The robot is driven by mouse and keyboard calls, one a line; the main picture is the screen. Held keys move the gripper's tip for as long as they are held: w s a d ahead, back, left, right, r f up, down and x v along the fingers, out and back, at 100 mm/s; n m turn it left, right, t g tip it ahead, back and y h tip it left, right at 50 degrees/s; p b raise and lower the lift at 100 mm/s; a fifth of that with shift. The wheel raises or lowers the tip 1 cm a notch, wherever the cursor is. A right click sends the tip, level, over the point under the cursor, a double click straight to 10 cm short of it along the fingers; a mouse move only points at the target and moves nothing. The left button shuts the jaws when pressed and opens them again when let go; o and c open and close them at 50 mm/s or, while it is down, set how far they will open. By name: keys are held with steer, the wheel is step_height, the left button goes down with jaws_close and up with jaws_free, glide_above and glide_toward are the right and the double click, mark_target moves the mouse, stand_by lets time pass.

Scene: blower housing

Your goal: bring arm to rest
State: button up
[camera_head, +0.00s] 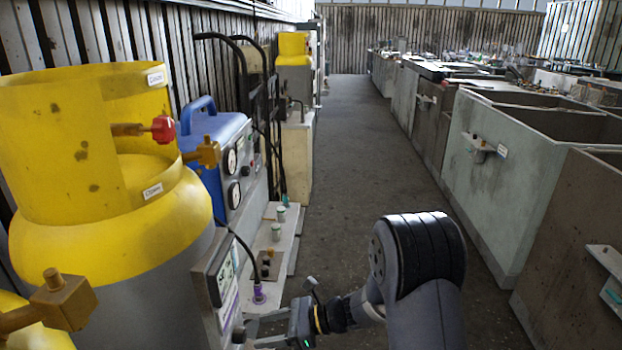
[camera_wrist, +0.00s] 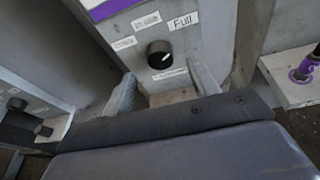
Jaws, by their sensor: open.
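My arm (camera_head: 420,265) reaches from the bottom right toward the panel on the left in the head view. My gripper (camera_head: 254,331) is at its end, facing the lower part of a grey panel (camera_head: 222,285) with a small display. In the wrist view my gripper (camera_wrist: 165,84) is open, its two fingers apart. Nothing is held. I cannot tell how near the fingertips are to the knob.
A yellow-topped cylinder (camera_head: 100,220) with valves stands at the left. A blue unit (camera_head: 215,155) with gauges is behind it. A low pale shelf (camera_head: 280,245) holds small fittings and a purple connector (camera_head: 259,293). Grey bins (camera_head: 520,190) line the right. The aisle floor (camera_head: 345,170) is clear.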

mark_target(244, 337)
steer(key=x, duration=0.4)
steer(key=shift+a+f+b, duration=0.2)
steer(key=shift+a+b, duration=0.1)
steer(key=shift+a, duration=0.05)
steer(key=shift+s+d+n+t+b, duration=0.15)
steer(key=shift+n+t+b, duration=0.25)
steer(key=shift+n+b, duration=0.35)
steer(key=n+t+b, duration=0.1)
steer(key=n+b, duration=0.2)
steer(key=shift+s, duration=0.15)
steer(key=n+t+b, duration=0.1)
steer(key=n+b, duration=0.1)
steer(key=n+t+b, duration=0.1)
steer(key=n+b, duration=0.1)
steer(key=b, duration=0.1)
steer(key=shift+s+f+t, duration=0.1)
steer(key=shift+s+t, duration=0.1)
steer(key=shift+t, duration=0.2)
steer(key=v, duration=1)
steer(key=shift+d+p, duration=0.3)
steer(key=shift+s+n, duration=0.15)
steer(key=shift+n, duration=0.1)
